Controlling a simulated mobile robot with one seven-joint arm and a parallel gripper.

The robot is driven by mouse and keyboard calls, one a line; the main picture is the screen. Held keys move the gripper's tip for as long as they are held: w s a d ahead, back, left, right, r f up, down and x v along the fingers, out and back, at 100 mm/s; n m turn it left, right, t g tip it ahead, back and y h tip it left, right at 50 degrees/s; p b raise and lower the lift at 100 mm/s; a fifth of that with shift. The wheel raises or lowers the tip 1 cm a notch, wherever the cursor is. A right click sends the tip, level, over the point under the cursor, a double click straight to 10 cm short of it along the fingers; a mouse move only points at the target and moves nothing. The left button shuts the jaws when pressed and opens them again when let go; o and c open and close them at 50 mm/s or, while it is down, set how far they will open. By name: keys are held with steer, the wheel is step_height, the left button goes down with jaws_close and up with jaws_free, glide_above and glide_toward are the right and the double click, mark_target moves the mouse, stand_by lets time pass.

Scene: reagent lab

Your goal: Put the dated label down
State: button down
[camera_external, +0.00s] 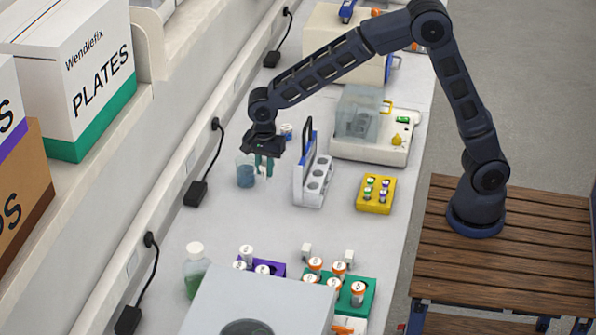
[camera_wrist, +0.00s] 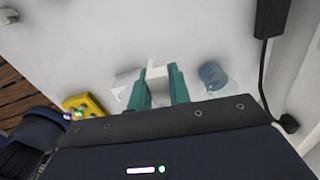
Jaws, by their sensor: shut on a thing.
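My gripper (camera_external: 263,168) hangs over the bench top, just right of a small beaker of blue liquid (camera_external: 245,172). In the wrist view its teal fingers (camera_wrist: 159,88) are shut on a small white piece, which I take as the dated label (camera_wrist: 157,72). Any writing on it is too small to read. Whether it touches the bench cannot be told. The beaker also shows right of the fingers in the wrist view (camera_wrist: 212,76).
A white rack with a tall dark handle (camera_external: 313,182) stands close right of my gripper. A yellow tube block (camera_external: 376,194) and a clear-lidded machine (camera_external: 370,130) are further right. Black power adapters (camera_external: 196,193) lie along the wall. Bench in front of the beaker is clear.

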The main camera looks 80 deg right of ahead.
step_height(320, 180, up, 5)
steer(key=shift+r, duration=0.2)
steer(key=shift+s+a+r, duration=0.15)
steer(key=shift+s+r, duration=0.05)
steer(key=shift+r, duration=0.05)
steer(key=n, duration=0.1)
glide_above(314, 236)
step_height(314, 236, down, 20)
steer(key=shift+r, duration=0.25)
steer(key=shift+f, duration=0.1)
steer(key=c, duration=1.3)
jaws_free()
